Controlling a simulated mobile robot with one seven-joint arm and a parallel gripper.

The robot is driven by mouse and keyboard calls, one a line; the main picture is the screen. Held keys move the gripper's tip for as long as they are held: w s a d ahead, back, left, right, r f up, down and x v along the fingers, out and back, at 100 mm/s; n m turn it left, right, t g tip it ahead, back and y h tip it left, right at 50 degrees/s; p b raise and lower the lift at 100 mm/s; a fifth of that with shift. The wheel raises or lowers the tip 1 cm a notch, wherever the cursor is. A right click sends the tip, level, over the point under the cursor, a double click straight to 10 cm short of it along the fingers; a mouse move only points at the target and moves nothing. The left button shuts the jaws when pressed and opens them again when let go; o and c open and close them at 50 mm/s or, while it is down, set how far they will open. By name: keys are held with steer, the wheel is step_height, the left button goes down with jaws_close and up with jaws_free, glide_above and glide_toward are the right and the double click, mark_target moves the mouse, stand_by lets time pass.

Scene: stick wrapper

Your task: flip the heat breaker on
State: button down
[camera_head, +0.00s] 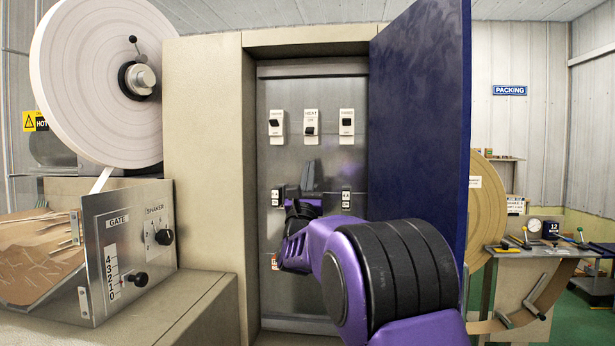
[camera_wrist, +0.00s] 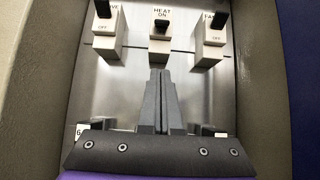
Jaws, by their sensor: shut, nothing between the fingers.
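The heat breaker (camera_head: 310,126) is the middle of three white breakers on the grey panel inside the open cabinet. In the wrist view the heat breaker (camera_wrist: 161,27) reads HEAT and ON above its black lever, which sits low, at the OFF end. My gripper (camera_head: 312,172) is shut and empty, fingers pointing up, below the heat breaker in the head view. In the wrist view my gripper's fingertips (camera_wrist: 160,74) appear just under the heat breaker; I cannot tell how far they are from the panel.
The left breaker (camera_head: 276,124) and right breaker (camera_head: 347,126) flank it, levers up with OFF showing below. The blue cabinet door (camera_head: 420,130) stands open at the right. The beige cabinet wall (camera_head: 205,150) bounds the left. Small numbered labels sit lower on the panel.

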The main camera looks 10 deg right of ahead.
mark_target(311, 135)
steer(key=shift+w+d+r+p, duration=0.15)
steer(key=shift+r+p, duration=0.15)
steer(key=shift+r, duration=0.7)
steer(key=shift+w+a+r+p, duration=0.15)
steer(key=shift+r+p, duration=0.1)
steer(key=shift+r, duration=0.75)
steer(key=shift+w+d+r+p, duration=0.15)
steer(key=shift+r+p, duration=0.15)
steer(key=shift+r, duration=0.7)
steer(key=shift+s+b, duration=0.2)
steer(key=shift+b, duration=0.1)
steer(key=shift+r+g, duration=0.1)
steer(key=shift+g, duration=0.5)
